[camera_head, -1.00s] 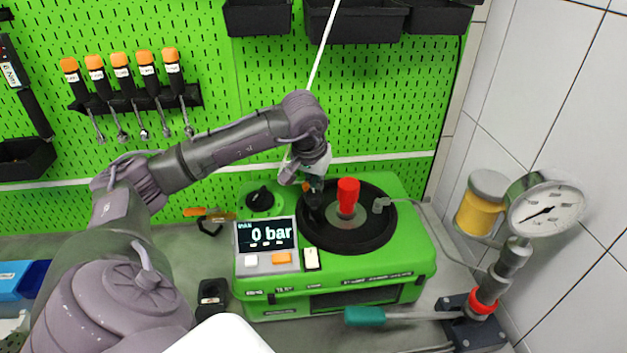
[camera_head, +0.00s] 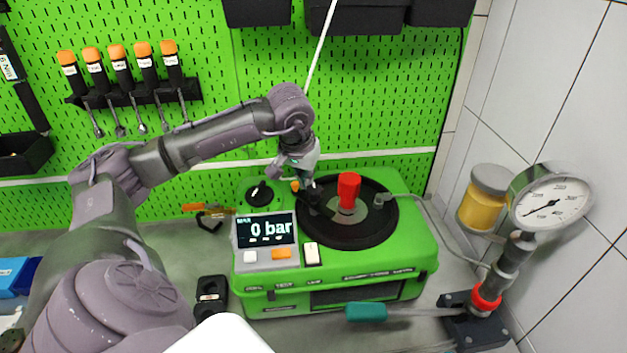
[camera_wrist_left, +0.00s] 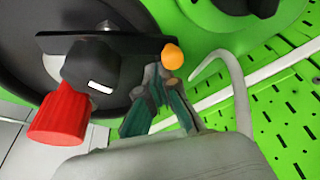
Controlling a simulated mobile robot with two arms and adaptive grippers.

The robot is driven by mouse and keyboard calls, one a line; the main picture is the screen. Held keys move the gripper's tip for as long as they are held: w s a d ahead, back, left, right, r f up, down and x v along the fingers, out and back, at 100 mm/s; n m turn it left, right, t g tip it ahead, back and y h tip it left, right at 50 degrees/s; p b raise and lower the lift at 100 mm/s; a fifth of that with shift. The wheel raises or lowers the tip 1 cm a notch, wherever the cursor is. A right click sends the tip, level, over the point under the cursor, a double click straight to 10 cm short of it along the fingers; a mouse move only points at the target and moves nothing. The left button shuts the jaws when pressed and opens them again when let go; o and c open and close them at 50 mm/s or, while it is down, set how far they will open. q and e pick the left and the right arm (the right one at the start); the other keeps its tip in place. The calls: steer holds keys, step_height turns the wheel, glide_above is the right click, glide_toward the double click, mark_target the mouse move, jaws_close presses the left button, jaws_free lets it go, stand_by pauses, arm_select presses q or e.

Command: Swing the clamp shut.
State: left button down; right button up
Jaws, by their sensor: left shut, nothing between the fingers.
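The clamp is a black bar (camera_wrist_left: 105,44) with an orange knob (camera_wrist_left: 172,56), lying over the black round plate of the green pump tester (camera_head: 350,282). In the head view the orange knob (camera_head: 295,186) shows at the plate's left rim, and the bar (camera_head: 318,204) points toward the red cylinder (camera_head: 348,190) at the plate's middle. My left gripper (camera_head: 306,188) is shut and empty, close beside the knob end. In the wrist view the left fingertips (camera_wrist_left: 160,82) are just below the knob; contact is unclear. My right gripper is not in view.
A display panel (camera_head: 266,232) reads 0 bar on the tester's front left. A pressure gauge (camera_head: 549,198) and a yellow-banded cylinder (camera_head: 480,205) stand at the right. A teal-handled lever (camera_head: 368,312) lies in front. The green pegboard (camera_head: 380,120) closes the back.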

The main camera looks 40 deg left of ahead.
mark_target(293, 184)
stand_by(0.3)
arm_select(q)
steer(key=shift+s+a+f+b, duration=0.1)
steer(key=shift+s+a+b, duration=0.05)
steer(key=shift+s+b, duration=0.3)
steer(key=shift+s+a+b, duration=0.2)
steer(key=shift+s+b, duration=0.25)
steer(key=shift+s, duration=0.2)
steer(key=shift+s+b, duration=0.45)
steer(key=shift+b, duration=0.1)
steer(key=shift+s+d+b, duration=0.15)
steer(key=shift+s+b, duration=0.35)
steer(key=shift+s, duration=0.2)
